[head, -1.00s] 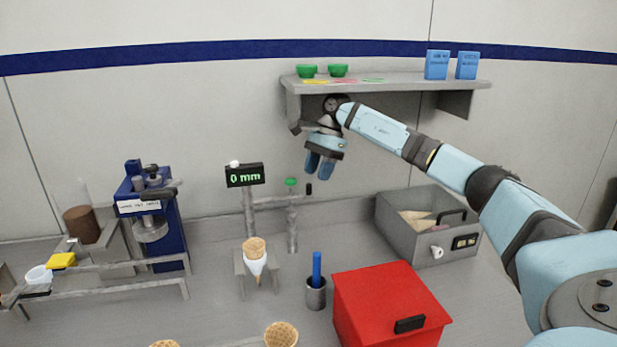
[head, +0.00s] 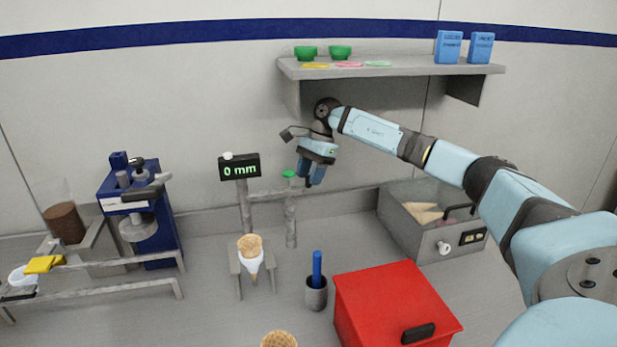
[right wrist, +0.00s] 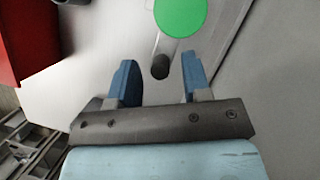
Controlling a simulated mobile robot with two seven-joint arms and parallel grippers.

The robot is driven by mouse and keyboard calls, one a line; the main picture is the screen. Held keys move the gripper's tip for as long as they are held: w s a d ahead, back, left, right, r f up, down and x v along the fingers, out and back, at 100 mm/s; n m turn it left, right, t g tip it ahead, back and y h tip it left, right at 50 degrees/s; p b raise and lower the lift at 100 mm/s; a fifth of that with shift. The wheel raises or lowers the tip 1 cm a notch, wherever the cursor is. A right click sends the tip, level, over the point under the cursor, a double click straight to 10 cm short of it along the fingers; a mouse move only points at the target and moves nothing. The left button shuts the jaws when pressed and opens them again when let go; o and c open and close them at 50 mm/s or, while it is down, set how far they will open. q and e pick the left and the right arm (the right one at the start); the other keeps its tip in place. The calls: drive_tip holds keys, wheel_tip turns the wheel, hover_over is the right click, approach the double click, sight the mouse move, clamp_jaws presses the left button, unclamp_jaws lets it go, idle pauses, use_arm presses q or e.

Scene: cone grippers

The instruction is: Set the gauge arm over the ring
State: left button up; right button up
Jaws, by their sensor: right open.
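The gauge has a black display reading 0 mm (head: 239,167) on a grey post. Its grey gauge arm (head: 270,195) reaches right to a second post (head: 291,228) with a green cap (head: 289,174). My right gripper (head: 309,181) is open at the arm's right end. In the right wrist view, the arm's black end (right wrist: 160,68) shows between the open fingers, beside the green cap (right wrist: 180,14); I cannot tell whether they touch. I cannot make out a separate ring. My left gripper is out of view.
A red box (head: 392,300) and a cup with a blue stick (head: 316,292) stand in front. A grey bin (head: 415,232) is at right. A shelf (head: 390,70) hangs above my right gripper. A blue press (head: 140,215) stands at left.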

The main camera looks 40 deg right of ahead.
drive_tip(key=shift+a+f, duration=0.25)
drive_tip(key=shift+f, duration=0.25)
drive_tip(key=shift+c, duration=0.2)
clamp_jaws()
drive_tip(key=shift+a, duration=0.1)
